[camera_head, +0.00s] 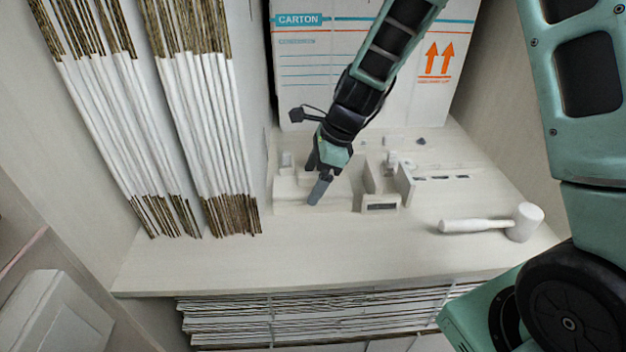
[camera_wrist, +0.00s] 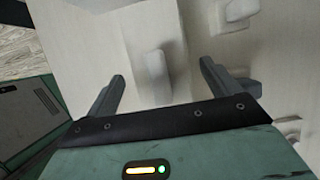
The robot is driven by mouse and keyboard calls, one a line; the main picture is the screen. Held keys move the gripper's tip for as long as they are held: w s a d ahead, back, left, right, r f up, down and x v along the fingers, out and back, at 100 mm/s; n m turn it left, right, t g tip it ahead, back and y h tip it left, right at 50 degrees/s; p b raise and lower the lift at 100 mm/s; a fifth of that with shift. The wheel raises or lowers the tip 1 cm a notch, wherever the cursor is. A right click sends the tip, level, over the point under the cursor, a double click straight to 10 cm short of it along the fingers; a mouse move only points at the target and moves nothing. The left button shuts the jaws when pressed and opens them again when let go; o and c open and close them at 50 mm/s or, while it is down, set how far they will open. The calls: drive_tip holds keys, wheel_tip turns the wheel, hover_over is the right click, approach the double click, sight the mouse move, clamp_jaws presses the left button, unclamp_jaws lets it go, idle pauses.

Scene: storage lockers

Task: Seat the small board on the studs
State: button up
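My gripper (camera_head: 315,182) points down over pale fixtures at the back of the shelf. In the wrist view its two dark fingers (camera_wrist: 160,90) stand apart, with nothing clasped between them. A pale raised block (camera_wrist: 148,66) shows beyond and between the fingertips, on a flat pale surface. In the head view a low pale block (camera_head: 291,187) lies beside and partly behind the fingers. A pale bracket with a dark slot (camera_head: 380,207) stands just right of the gripper. I cannot tell which pale part is the small board, and no studs can be made out clearly.
A white mallet (camera_head: 524,222) lies at the right of the shelf. A large carton (camera_head: 320,80) stands behind the fixtures. Bundles of pale sticks (camera_head: 215,130) lean at left. A strip with dark slots (camera_head: 440,178) lies right of the bracket. The shelf front (camera_head: 330,250) is clear.

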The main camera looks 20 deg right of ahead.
drive_tip(key=shift+r, duration=0.1)
drive_tip(key=b+v, duration=0.3)
drive_tip(key=v, duration=1.4)
drive_tip(key=shift+r, duration=0.15)
